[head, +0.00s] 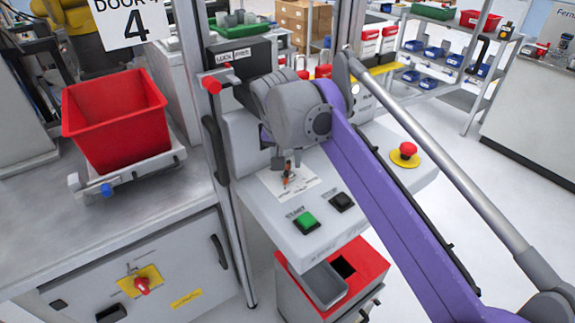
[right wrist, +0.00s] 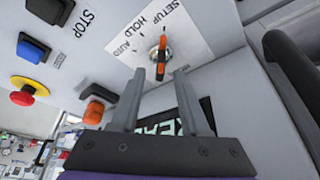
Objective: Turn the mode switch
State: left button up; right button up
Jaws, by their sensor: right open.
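The mode switch (right wrist: 162,56) is an orange handle on a round metal base, set in a white plate (right wrist: 190,25) marked SETUP, HOLD and AUTO. In the right wrist view it stands just beyond my fingertips, roughly in line with the gap between them. I cannot tell which mark it points at. In the head view the switch (head: 287,181) shows small on the grey control panel (head: 262,205). My right gripper (right wrist: 158,76) is open and empty, with one finger to each side of the handle's line. In the head view my right gripper (head: 286,160) is just above the switch. My left gripper is out of view.
A green button (head: 306,221), a black button (head: 342,200) and a red emergency stop (head: 405,151) sit on the panel. A red crate (head: 115,125) stands on the left bench. A red-topped bin (head: 368,262) is below the panel. An upright post (head: 190,65) is left of the panel.

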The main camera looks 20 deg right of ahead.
jog(key=shift+x, duration=1.3)
grip_shut()
